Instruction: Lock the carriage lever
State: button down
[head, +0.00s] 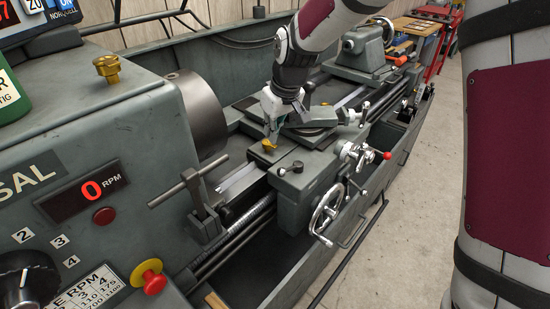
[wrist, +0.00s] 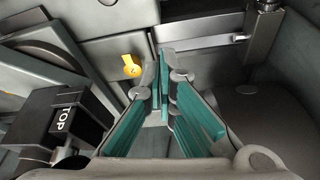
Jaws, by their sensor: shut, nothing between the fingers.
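A small yellow lever (head: 269,146) sits on top of the grey lathe carriage (head: 292,207). I take it for the carriage lever. In the wrist view the yellow lever (wrist: 131,66) is just left of my fingertips, with its round end on a grey surface. My gripper (head: 272,132) points down over the carriage, right by the lever. In the wrist view my gripper (wrist: 158,58) has its teal-padded fingers together at the tips, with nothing between them. I cannot tell whether a fingertip touches the lever.
A T-handled chuck key (head: 182,187) stands left of the carriage. The chuck (head: 205,112) is behind it. A handwheel (head: 327,212) and a red-knobbed lever (head: 386,156) stick out in front.

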aim_at(290, 169)
jog(key=shift+f, duration=0.1)
jog(key=x, duration=0.9)
jog(key=shift+a+f+p, duration=0.1)
jog(key=shift+f+p, duration=0.15)
jog(key=shift+p, duration=0.15)
jog(key=s, duration=0.1)
jog(key=s+d+p, duration=0.1)
jog(key=s+d, duration=0.1)
jog(key=shift+d+r+p, duration=0.1)
jog(key=shift+r+p, duration=0.2)
jog(key=shift+p, duration=0.05)
